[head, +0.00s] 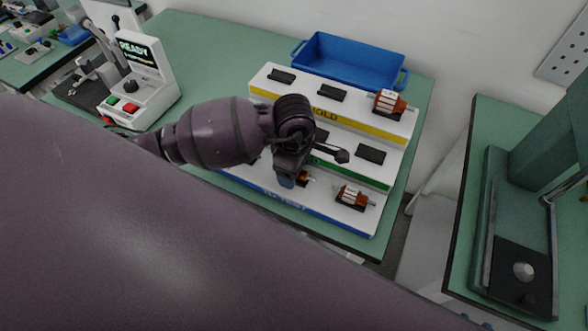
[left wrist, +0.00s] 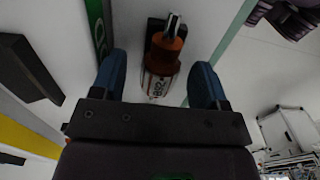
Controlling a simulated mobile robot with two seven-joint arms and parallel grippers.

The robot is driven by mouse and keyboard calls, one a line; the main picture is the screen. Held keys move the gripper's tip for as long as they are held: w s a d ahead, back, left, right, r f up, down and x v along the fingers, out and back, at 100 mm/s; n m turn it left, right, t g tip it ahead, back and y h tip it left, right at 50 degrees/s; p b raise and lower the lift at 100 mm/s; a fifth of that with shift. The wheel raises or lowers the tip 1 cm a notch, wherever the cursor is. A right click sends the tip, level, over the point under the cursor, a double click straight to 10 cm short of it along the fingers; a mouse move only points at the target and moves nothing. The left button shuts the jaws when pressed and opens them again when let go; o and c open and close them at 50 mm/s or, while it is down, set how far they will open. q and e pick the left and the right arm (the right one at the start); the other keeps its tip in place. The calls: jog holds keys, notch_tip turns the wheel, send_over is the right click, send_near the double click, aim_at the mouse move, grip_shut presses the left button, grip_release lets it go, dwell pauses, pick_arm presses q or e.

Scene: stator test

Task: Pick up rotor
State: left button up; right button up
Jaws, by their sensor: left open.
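My left gripper (head: 290,181) is over the front blue-edged step of the white rack. A rotor (head: 305,179) with orange-brown parts shows just beside it, mostly hidden by the gripper. In the left wrist view this rotor (left wrist: 162,60) has a metal shaft, a reddish-brown end and a pale labelled body. It sits between the two blue fingers of my open left gripper (left wrist: 158,80), with a gap on each side. A second rotor (head: 354,197) lies to the right on the same step. A third rotor (head: 390,103) lies on the back yellow-edged step.
The white stepped rack (head: 405,128) has several dark empty holders. A blue bin (head: 350,65) stands behind it. A white test device (head: 143,83) reading READY stands at the left. Another green bench (head: 468,205) with a machine is at the right, across a gap.

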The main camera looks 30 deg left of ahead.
pick_arm(q)
jog(key=shift+c, duration=0.6)
jog(key=c, duration=1)
jog(key=shift+c, duration=0.2)
jog(key=shift+r, duration=0.55)
notch_tip(320, 180, up, 19)
jog(key=shift+p, duration=0.35)
